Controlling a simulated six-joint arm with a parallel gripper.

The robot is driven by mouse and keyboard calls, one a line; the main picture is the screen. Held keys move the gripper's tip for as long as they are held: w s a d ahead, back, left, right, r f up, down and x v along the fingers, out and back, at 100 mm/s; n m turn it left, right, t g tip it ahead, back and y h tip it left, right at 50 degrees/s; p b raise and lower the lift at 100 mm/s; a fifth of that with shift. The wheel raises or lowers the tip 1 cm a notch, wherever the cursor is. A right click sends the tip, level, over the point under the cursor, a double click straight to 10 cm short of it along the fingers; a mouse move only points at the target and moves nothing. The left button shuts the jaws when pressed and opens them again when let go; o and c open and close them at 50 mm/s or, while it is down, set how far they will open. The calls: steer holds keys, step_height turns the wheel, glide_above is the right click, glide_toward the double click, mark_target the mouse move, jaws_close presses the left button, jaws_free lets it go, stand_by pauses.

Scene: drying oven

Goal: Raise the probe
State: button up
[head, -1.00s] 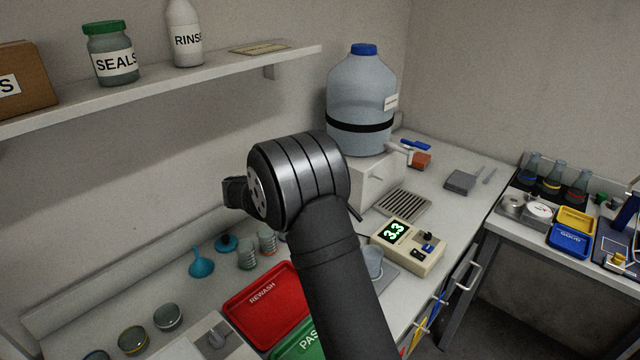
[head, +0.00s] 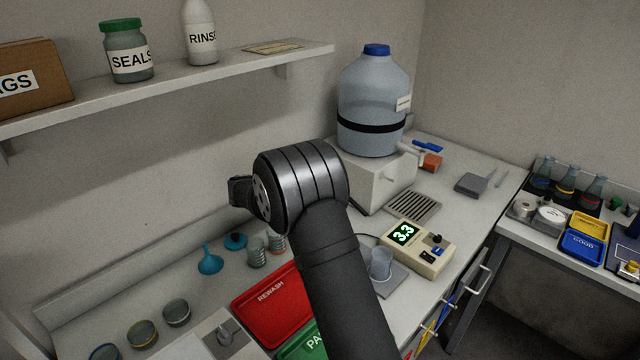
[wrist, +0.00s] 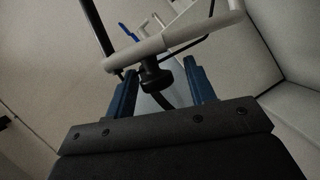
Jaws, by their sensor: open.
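In the wrist view, my gripper (wrist: 160,68) is open, with one blue finger on each side of a dark knobbed piece (wrist: 153,77). This piece looks like the probe's upper part, but I cannot be sure. It sits under a white curved arm (wrist: 180,37), and a thin dark cable runs beside it. I cannot tell whether the fingers touch it. In the head view, my own arm hides the gripper and the probe. The beige meter (head: 418,245) reads 3.3. A clear beaker (head: 381,264) stands on a grey plate beside it, partly next to my arm.
A large blue-capped bottle (head: 372,105) stands on a white box behind the meter. A red REWASH tray (head: 268,300) and a green tray (head: 303,344) lie left of my arm. A shelf (head: 170,78) with jars hangs above. Blue and yellow trays (head: 590,225) are at right.

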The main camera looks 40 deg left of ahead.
steer(key=v, duration=1.7)
steer(key=shift+s, duration=0.1)
steer(key=x, duration=1.7)
steer(key=shift+w+d, duration=0.1)
steer(key=shift+w, duration=0.15)
steer(key=shift+o, duration=0.4)
